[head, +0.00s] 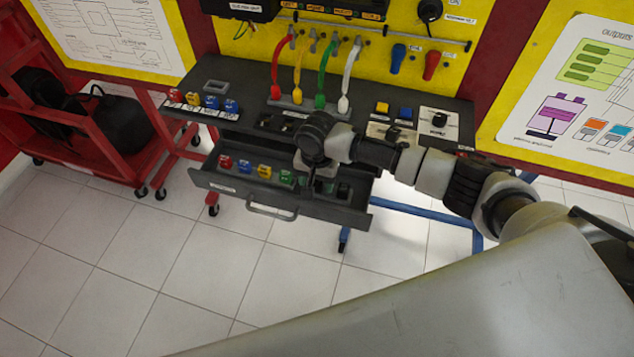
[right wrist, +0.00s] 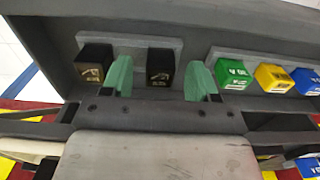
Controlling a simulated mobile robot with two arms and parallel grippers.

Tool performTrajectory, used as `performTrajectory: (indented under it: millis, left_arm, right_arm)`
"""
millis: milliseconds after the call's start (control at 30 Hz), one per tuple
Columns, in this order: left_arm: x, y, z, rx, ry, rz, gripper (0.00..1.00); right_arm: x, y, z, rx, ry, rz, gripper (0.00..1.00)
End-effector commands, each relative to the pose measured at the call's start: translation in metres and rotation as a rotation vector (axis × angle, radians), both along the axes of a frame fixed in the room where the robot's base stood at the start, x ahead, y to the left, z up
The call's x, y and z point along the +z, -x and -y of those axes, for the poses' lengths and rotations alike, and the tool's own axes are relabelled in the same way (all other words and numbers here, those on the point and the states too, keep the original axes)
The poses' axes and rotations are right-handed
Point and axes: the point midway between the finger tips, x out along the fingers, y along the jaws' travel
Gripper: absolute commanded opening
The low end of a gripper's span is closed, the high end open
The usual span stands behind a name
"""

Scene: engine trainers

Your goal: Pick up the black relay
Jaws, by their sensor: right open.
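Two black relays stand in a row in the open drawer (head: 230,184). In the right wrist view, one black relay (right wrist: 160,67) lies between the two green fingertips of my right gripper (right wrist: 161,79), with a gap on each side. The other black relay (right wrist: 94,63) is just left of the left fingertip; it also shows in the head view (head: 344,191). My right gripper is open and empty, over the right part of the drawer. My left gripper is not in view.
A green relay (right wrist: 231,75), a yellow relay (right wrist: 273,78) and a blue relay (right wrist: 306,81) stand in the same drawer, right of my fingers in the wrist view. The drawer walls stand close around. The dark worktop (head: 245,95) above carries coloured blocks, cables and switches.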

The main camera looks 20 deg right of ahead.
Motion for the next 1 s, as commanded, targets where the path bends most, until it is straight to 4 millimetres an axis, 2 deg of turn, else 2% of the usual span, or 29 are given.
performTrajectory:
  millis: [100,333,667,700,1000]
  left_arm:
    - [0.0008,-0.0002,0.0000,0.000,0.000,0.000,0.37]
    - [0.0005,-0.0005,0.0000,0.000,0.000,0.001,0.37]
    - [0.0006,-0.0006,-0.0002,0.001,0.000,0.001,0.37]
    - [0.0006,-0.0007,-0.0001,0.001,0.000,0.001,0.37]
    - [0.0000,-0.0008,-0.0002,0.002,-0.001,0.001,0.37]
  right_arm:
    - [-0.0089,0.0002,0.0003,0.000,0.001,0.001,0.60]
    - [-0.0101,0.0002,0.0001,0.001,0.000,0.001,0.60]
    - [-0.0098,0.0003,0.0001,0.001,0.000,0.001,0.09]
    - [-0.0098,0.0003,0.0001,0.001,0.000,0.001,0.07]
    - [-0.0065,0.0001,0.0001,0.001,0.000,0.001,0.06]
